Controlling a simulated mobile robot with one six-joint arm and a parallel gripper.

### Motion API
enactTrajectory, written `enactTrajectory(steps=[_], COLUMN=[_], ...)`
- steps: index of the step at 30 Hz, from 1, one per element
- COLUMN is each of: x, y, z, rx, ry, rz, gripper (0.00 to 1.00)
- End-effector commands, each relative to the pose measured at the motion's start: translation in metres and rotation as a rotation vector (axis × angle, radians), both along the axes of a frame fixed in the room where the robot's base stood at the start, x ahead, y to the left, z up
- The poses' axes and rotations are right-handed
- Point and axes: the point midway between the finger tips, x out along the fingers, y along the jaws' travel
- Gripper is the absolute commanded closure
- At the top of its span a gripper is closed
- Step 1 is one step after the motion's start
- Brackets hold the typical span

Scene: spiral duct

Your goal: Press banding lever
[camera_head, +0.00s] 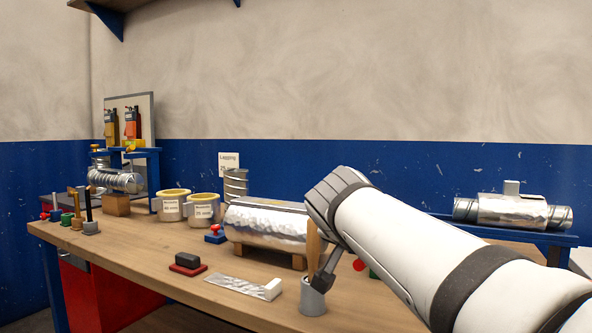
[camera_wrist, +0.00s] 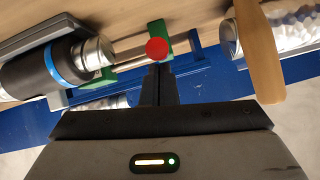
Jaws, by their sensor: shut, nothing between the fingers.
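In the wrist view, a lever with a round red knob (camera_wrist: 157,49) stands at a green bracket (camera_wrist: 182,42). In the head view, the same red knob (camera_head: 359,265) seems to peek out beside my arm, with a bit of green (camera_head: 373,272) behind it; the rest is hidden by the arm. My gripper (camera_wrist: 158,68) is shut and empty. Its fingertips appear just below the red knob in the wrist view; I cannot tell whether they touch it. In the head view the arm hides the fingertips.
A foil-wrapped duct (camera_head: 268,222) rests on wooden supports left of my arm. A grey cup (camera_head: 312,300) stands near the front edge. In the wrist view, a dark cylinder with a blue band (camera_wrist: 60,68) lies left of the knob and a wooden piece (camera_wrist: 261,60) right.

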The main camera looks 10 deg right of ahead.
Motion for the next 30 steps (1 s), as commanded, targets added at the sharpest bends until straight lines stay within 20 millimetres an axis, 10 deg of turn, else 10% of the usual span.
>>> enactTrajectory(steps=[10,30], x=[0.000,0.000], y=[0.001,0.000], z=[-0.010,0.099], rx=[0.011,0.001], ry=[0.037,0.001], rz=[-0.007,0.000], gripper=[1.00,1.00])
